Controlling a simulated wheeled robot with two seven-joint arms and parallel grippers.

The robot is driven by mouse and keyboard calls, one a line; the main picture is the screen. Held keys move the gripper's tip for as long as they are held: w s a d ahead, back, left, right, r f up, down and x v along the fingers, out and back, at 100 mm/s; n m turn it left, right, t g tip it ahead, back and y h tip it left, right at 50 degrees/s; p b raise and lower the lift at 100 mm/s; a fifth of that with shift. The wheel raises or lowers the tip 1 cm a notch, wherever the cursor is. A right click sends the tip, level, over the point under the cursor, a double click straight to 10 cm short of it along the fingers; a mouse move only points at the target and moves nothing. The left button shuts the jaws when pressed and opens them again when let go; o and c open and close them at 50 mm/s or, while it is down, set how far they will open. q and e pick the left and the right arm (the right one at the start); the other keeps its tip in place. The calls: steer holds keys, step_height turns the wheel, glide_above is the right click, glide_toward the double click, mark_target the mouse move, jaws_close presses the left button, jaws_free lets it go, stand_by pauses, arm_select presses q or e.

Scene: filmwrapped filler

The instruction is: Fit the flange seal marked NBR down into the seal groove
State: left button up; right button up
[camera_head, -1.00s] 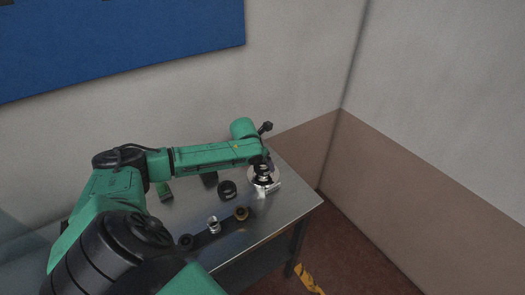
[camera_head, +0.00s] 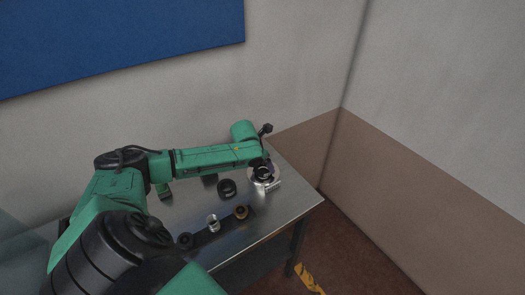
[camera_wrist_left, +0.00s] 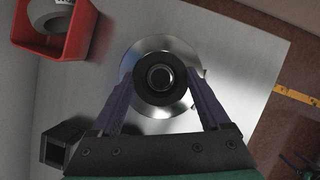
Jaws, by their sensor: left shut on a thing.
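In the left wrist view, a black ring (camera_wrist_left: 160,101), which I take to be the flange seal, sits between the two purple fingers of my left gripper (camera_wrist_left: 160,80). The fingers are shut on it. It is over the middle of a shiny silver round flange (camera_wrist_left: 150,50), with a metal centre showing through it. The seal groove is hidden under the ring, and I cannot tell whether the ring touches it. No NBR marking is legible. In the head view, my left gripper (camera_head: 262,173) is over the flange (camera_head: 275,174) at the table's right side. My right gripper is not in view.
On the steel table (camera_head: 285,205), a loose black ring (camera_head: 227,187) lies left of the flange. A silver part (camera_head: 213,223) and a brass-coloured part (camera_head: 241,212) stand nearer the front. The wrist view shows a red bin (camera_wrist_left: 30,42) and a dark square box (camera_wrist_left: 57,145).

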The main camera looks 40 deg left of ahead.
arm_select(q)
steer(key=shift+f, duration=0.45)
steer(key=o, duration=1.2)
steer(key=b+v, duration=0.1)
steer(key=v, duration=1.3)
steer(key=shift+d+r, duration=0.15)
steer(key=shift+r, duration=0.1)
steer(key=shift+s, duration=0.1)
